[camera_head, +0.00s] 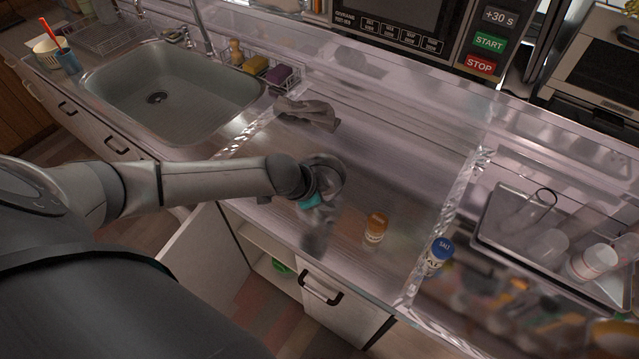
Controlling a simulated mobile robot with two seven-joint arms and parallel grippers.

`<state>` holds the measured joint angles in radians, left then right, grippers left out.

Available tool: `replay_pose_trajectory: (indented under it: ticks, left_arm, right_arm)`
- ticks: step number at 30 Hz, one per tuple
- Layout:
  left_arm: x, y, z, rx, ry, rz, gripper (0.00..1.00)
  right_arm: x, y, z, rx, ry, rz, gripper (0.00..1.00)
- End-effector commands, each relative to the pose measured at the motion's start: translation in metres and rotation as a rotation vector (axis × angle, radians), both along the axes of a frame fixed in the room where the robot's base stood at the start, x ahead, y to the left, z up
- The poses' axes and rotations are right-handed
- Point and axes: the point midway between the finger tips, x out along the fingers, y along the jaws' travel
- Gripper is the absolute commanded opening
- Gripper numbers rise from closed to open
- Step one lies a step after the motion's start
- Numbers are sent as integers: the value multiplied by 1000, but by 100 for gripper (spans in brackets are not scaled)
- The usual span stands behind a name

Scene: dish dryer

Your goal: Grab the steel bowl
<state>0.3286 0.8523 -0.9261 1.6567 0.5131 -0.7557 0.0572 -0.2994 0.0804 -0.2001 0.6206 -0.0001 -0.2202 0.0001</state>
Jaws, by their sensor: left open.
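My left arm comes in from the left over the counter. Its gripper (318,240) points down near the counter's front edge, blurred and partly merged with the shiny surface, and is open. I see nothing between its fingers. I cannot make out a steel bowl clearly; a rounded grey shape at my wrist looks like part of my arm. My right gripper is not in view.
An orange-capped shaker (375,228) and blue-capped salt shaker (438,252) stand right of my gripper. A grey cloth (307,112) lies behind. A sink (165,85) is left; a tray (488,225) with glasses is right. A cabinet door (205,262) hangs open below.

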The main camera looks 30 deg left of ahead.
Motion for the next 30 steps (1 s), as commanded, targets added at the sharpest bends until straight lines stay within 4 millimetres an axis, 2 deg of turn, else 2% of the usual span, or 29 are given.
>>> replay_pose_trajectory:
  ticks: [8,21,30]
  left_arm:
    - [2,-1,-2,0,0,0,50]
    - [1,0,-2,0,0,1,2]
    - [1,0,-2,-1,1,0,0]
  right_arm:
    - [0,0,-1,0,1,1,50]
    - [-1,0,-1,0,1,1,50]
    - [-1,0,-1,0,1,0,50]
